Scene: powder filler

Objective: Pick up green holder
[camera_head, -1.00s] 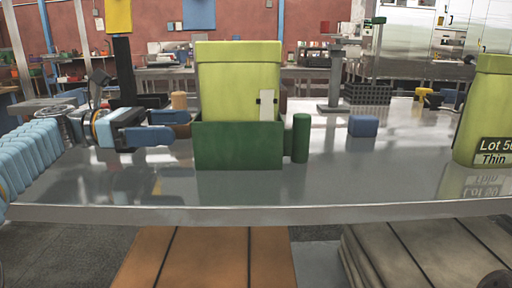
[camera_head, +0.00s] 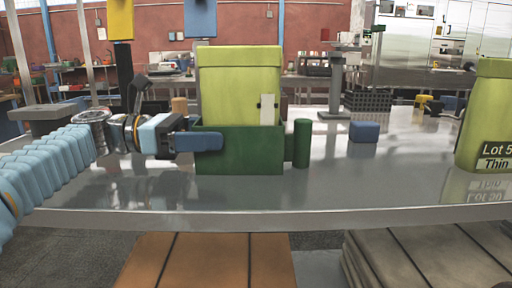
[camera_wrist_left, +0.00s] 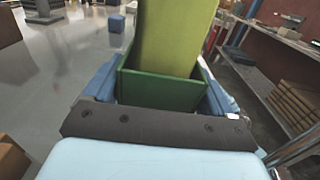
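The green holder (camera_head: 240,158) is a dark green open box with a round upright post on its right side. It stands on the metal table, with a tall yellow-green container (camera_head: 238,85) in it. My left gripper (camera_head: 203,141) is at the holder's left end. One blue finger overlaps the front wall; the other is hidden behind in the head view. In the left wrist view the holder (camera_wrist_left: 160,90) lies between the two spread fingers, one along each side. I cannot tell whether they touch it. My right gripper is not in view.
A second yellow-green container (camera_head: 484,120), labelled "Lot 5… Thin", stands at the table's right. A small blue block (camera_head: 364,131) and a grey stand (camera_head: 336,85) are behind. The table (camera_head: 350,180) is clear in front and right of the holder.

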